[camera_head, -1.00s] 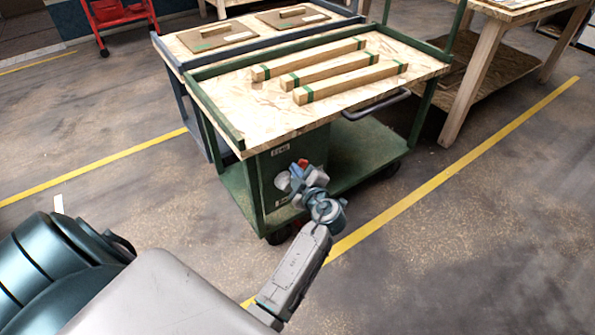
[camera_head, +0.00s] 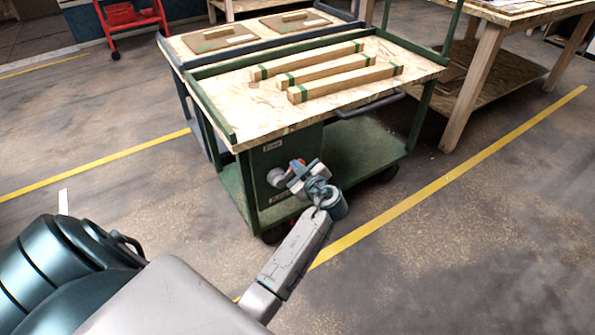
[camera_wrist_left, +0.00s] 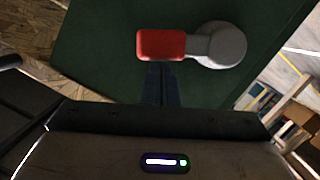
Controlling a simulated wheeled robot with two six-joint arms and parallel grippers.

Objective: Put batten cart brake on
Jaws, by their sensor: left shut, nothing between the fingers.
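The batten cart (camera_head: 228,175) is green with a board top, and several battens' worth of space is partly filled by three wooden battens (camera_head: 330,70) with green ends. Its brake is a lever on the green end panel, with a round grey hub (camera_head: 276,177) and a red grip (camera_head: 297,163). In the left wrist view the red grip (camera_wrist_left: 160,45) points left, level with the grey hub (camera_wrist_left: 222,45). My left gripper (camera_head: 298,174) is shut and empty. Its fingertips (camera_wrist_left: 161,68) appear at the red grip's lower edge; I cannot tell whether they touch. My right gripper is out of view.
A second cart with flat boards (camera_head: 210,38) stands right behind the batten cart. A wooden workbench (camera_head: 480,80) is at the right and a red trolley (camera_head: 130,18) at the back left. Yellow lines (camera_head: 450,178) mark the open floor.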

